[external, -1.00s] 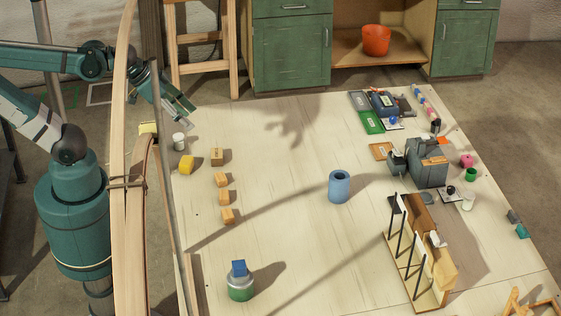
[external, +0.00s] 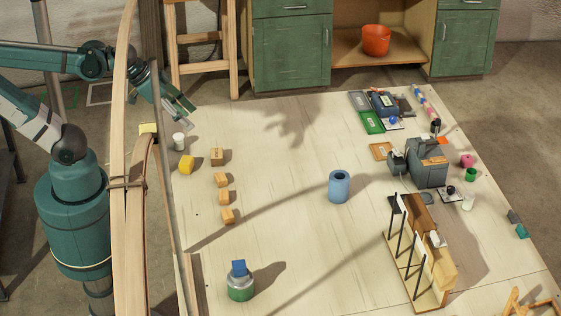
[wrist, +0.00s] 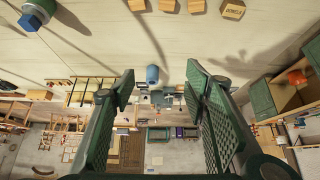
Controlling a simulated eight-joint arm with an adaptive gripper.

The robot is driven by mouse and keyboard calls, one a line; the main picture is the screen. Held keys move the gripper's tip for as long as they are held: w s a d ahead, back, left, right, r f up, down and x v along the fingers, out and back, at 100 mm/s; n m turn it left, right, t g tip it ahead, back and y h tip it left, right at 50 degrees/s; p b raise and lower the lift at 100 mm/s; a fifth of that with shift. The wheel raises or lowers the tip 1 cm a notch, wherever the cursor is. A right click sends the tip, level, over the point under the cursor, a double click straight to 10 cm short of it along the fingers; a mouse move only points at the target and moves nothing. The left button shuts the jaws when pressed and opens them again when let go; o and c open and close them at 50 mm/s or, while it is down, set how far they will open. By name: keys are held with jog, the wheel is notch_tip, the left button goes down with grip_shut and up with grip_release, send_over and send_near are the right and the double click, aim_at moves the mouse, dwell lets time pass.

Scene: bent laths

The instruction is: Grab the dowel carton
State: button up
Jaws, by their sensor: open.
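The dowel carton (external: 217,157) is a small tan box with a dark label, standing on the pale worktop at the far end of a row of wooden blocks. In the wrist view the carton (wrist: 233,9), its label reading like "DOWELS", is at the top edge, partly cut off, and lies outside the fingers. My gripper (external: 183,107) is raised above the worktop's left far side, apart from the carton, up and to its left in the external view. In the wrist view my gripper (wrist: 160,82) shows two green padded fingers spread wide with nothing held between them.
Several wooden blocks (external: 221,180) line up before the carton. Tall bent laths (external: 126,220) rise between my base and the worktop. A blue cylinder (external: 339,187) stands mid-table, with clear worktop around it.

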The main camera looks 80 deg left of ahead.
jog(key=shift+w+a, duration=0.1)
dwell(0.8)
jog(key=n+g+b, duration=0.7)
jog(key=n, duration=0.9)
send_over(218, 153)
jog(key=f, duration=2.6)
jog(key=shift+d+f, duration=0.25)
jog(key=shift+f, duration=0.15)
jog(key=shift+a+f+n, duration=0.35)
jog(key=shift+f+n, duration=0.05)
jog(key=shift+f, duration=0.1)
jog(key=shift+f, duration=0.15)
jog(key=shift+f, duration=1.15)
